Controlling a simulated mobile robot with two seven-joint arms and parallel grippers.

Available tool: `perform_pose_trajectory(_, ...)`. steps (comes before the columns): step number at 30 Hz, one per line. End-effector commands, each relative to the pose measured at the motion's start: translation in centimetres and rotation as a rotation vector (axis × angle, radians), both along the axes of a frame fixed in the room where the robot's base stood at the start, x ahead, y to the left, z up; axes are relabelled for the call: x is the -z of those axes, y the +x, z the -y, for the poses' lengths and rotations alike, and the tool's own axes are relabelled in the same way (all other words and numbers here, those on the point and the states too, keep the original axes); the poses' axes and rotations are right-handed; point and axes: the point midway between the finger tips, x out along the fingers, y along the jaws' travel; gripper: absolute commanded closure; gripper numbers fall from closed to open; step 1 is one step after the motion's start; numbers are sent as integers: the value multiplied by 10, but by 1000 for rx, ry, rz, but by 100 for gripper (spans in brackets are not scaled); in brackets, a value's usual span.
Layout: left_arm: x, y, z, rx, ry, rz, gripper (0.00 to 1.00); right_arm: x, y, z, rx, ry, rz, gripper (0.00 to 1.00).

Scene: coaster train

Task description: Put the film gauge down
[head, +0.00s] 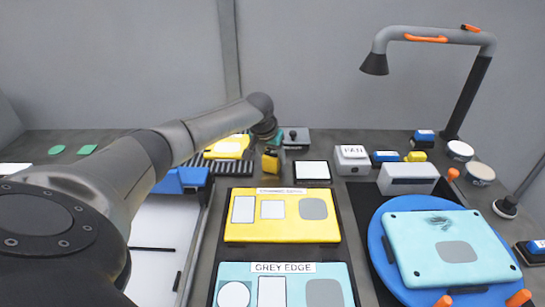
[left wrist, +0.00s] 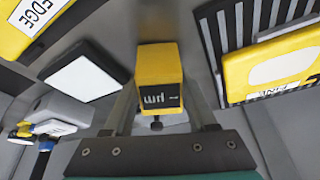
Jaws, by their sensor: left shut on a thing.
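The film gauge (left wrist: 160,75) is a small yellow block with a dark face marked in white. It sits between the fingers of my left gripper (left wrist: 158,100) in the left wrist view. In the head view the film gauge (head: 271,162) shows at the end of my left arm, near the back of the bench, with the left gripper (head: 273,150) shut on it. Whether its lower end touches the bench cannot be told. My right gripper is not in view.
A dark-framed white pad (head: 312,171) lies just right of the gauge. A ribbed black rack (head: 205,166) with a yellow piece (head: 228,147) is to its left. A yellow panel (head: 283,235) lies in front. Farther right are the FAN box (head: 352,159) and a blue turntable (head: 379,240) bearing a cyan panel (head: 447,245).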

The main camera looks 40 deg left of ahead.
Motion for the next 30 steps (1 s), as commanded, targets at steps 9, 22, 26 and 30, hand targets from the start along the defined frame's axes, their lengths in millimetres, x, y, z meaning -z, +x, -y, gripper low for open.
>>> perform_pose_trajectory(9,3,0,0,0,0,0,29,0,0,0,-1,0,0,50)
perform_pose_trajectory(22,0,0,0,0,0,1,13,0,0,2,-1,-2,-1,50)
perform_pose_trajectory(26,-8,-3,0,-1,0,0,13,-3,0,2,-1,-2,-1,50)
perform_pose_trajectory(30,-27,-10,2,1,1,1,13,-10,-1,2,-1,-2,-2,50)
